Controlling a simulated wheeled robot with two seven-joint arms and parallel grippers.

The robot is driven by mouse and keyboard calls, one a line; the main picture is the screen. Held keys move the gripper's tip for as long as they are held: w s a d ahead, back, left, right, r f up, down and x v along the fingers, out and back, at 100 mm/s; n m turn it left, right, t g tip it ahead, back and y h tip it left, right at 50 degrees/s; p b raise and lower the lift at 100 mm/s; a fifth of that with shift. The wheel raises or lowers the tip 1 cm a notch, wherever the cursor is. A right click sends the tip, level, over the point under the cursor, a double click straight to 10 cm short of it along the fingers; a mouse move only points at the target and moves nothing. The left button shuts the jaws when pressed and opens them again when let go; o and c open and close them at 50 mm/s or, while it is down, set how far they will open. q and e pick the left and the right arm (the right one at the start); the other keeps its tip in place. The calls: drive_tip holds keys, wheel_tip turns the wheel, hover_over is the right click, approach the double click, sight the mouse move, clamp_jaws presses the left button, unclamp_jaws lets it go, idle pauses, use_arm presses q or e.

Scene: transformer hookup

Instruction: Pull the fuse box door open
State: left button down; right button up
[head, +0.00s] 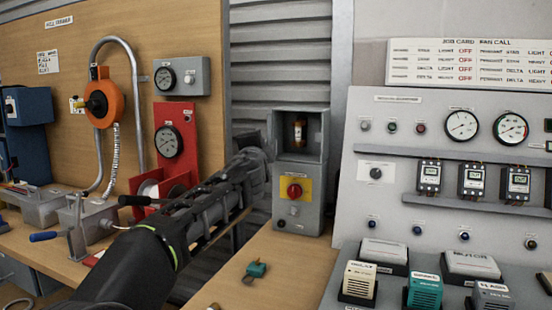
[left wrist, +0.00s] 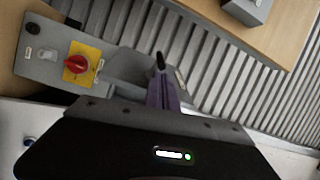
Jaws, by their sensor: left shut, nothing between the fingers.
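The grey fuse box (head: 312,216) stands upright at the back of the bench, with a red knob on a yellow plate on its lower front. Its upper compartment is uncovered, and a brown fuse (head: 299,133) shows inside. The door is not clearly distinguishable; any part left of the box is hidden by my arm. My left gripper (head: 262,152) is beside the compartment's left edge, shut and empty. In the left wrist view, its closed fingers (left wrist: 160,75) are near the box (left wrist: 38,68); I cannot tell whether they touch it. My right gripper is out of view.
A sloped grey control panel (head: 360,210) stands to the right. A red gauge box (head: 174,120) and an orange reel (head: 104,100) are at left. A small green part (head: 256,270) lies on the wooden bench (head: 285,250) in front; bare wood surrounds it.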

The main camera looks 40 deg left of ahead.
use_arm(q)
drive_tip(key=s+a, duration=0.2)
drive_tip(key=a, duration=0.5)
drive_tip(key=shift+s, duration=0.25)
idle(0.3)
